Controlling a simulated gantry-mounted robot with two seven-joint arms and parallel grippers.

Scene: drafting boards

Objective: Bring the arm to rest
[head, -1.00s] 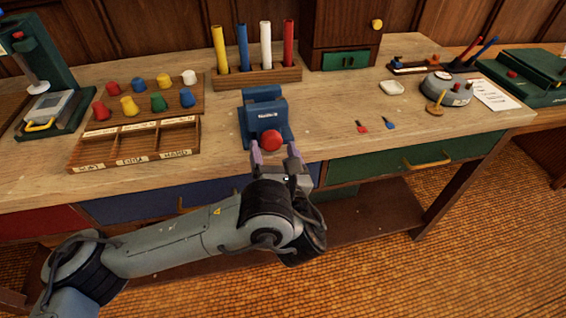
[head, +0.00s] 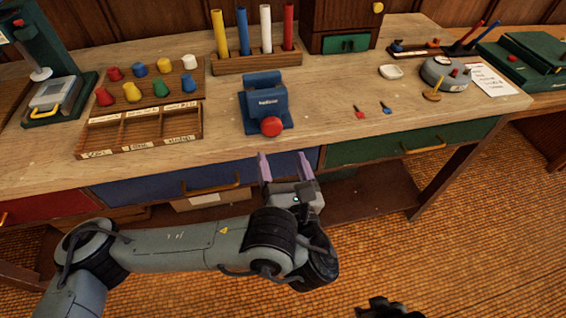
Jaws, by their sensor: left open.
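My left arm comes in from the lower left. Its gripper (head: 285,168) is open and empty, with the two purple-grey fingers apart. It is in front of the bench's front edge, before the blue drawer (head: 145,185). The blue desktop device (head: 265,95) with a red ball knob (head: 271,126) stands on the bench just beyond the fingertips, and the fingers are apart from it. A dark piece, perhaps of my right arm, shows at the bottom edge; no right gripper fingers are seen.
On the bench (head: 330,140) stand a rack of coloured pegs (head: 150,88), a sectioned wooden tray (head: 140,133), a holder with coloured tubes (head: 256,62) and a round grey device (head: 445,75). A green drawer (head: 370,150) has a brass handle. Open floor (head: 480,230) lies at the right.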

